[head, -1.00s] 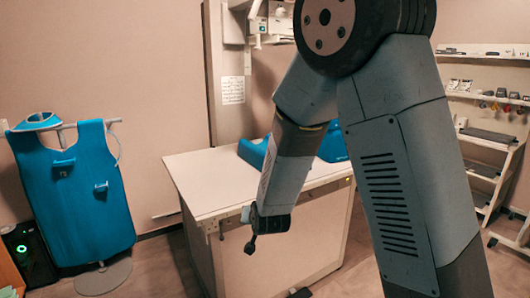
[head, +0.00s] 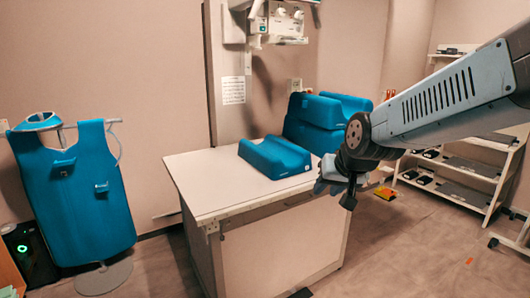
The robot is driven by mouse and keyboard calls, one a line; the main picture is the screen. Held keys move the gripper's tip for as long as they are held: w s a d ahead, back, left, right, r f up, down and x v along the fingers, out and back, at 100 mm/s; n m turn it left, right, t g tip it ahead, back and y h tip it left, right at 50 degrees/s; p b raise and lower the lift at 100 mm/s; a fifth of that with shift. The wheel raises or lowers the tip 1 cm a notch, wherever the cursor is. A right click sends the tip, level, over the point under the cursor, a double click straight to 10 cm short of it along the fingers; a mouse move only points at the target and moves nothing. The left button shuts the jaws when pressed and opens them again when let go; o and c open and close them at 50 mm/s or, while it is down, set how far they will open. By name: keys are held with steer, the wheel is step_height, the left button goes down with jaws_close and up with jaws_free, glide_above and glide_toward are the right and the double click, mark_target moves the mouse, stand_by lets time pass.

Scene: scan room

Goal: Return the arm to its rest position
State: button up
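My arm reaches in from the right edge of the head view, with a round dark joint near its end. My gripper (head: 343,186) hangs at the end of the arm, just off the right side of the white table (head: 210,185). It is small and partly hidden by the wrist, so I cannot tell whether its fingers are open or shut. I see nothing clearly held in it.
A blue cushion (head: 275,158) lies on the table. More blue cushions (head: 318,111) are stacked behind it. A blue apron (head: 75,195) hangs on a stand at left. A shelf unit (head: 465,180) stands at right behind my arm.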

steer(key=s+d+r+h, duration=0.1)
steer(key=s+d+r, duration=0.1)
steer(key=s+d, duration=0.2)
steer(key=s+d+r+g+h, duration=0.1)
steer(key=s+d, duration=0.3)
steer(key=s, duration=0.7)
steer(key=shift+d+r+g, duration=0.2)
steer(key=shift+r+g, duration=0.1)
steer(key=shift+r, duration=0.5)
